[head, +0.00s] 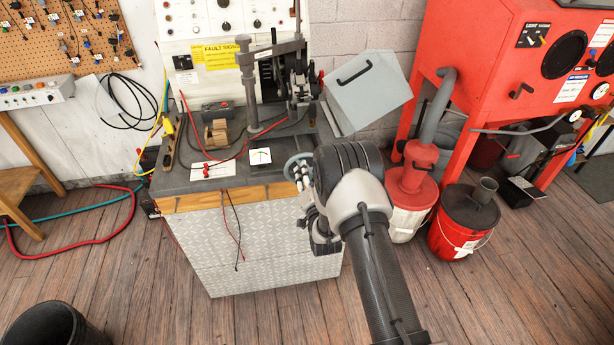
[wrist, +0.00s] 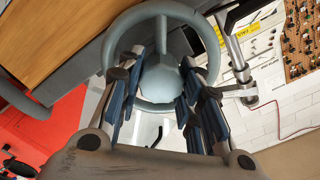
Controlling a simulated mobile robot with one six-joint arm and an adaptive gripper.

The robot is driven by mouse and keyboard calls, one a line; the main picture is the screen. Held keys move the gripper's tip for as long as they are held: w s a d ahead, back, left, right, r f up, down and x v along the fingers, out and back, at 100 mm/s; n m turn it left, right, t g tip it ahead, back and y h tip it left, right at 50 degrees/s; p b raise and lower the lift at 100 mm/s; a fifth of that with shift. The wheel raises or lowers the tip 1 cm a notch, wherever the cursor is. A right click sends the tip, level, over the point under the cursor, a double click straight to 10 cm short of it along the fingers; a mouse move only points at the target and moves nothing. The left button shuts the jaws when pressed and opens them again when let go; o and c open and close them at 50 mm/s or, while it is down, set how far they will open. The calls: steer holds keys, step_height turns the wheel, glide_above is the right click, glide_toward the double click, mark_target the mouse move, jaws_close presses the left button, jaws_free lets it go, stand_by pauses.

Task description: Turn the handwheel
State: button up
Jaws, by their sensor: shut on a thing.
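The handwheel (wrist: 160,78) is grey-green, with a round rim, spokes and a domed hub, and it fills the upper middle of the wrist view. In the head view the handwheel (head: 291,163) shows at the right front edge of the bench, partly hidden by my gripper (head: 303,174). In the wrist view my gripper (wrist: 163,62) has its fingers on both sides of the hub, inside or across the rim. It is shut on the handwheel. The exact contact points are hard to make out.
The test bench (head: 185,182) carries a post, a meter and loose leads. A tilted grey guard (head: 368,92) stands just behind my wrist. Red buckets (head: 464,218) and a red cabinet (head: 480,55) are to the right. The floor in front is mostly clear.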

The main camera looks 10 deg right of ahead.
stand_by(0.3)
steer(key=o, duration=0.8)
steer(key=s, duration=1.2)
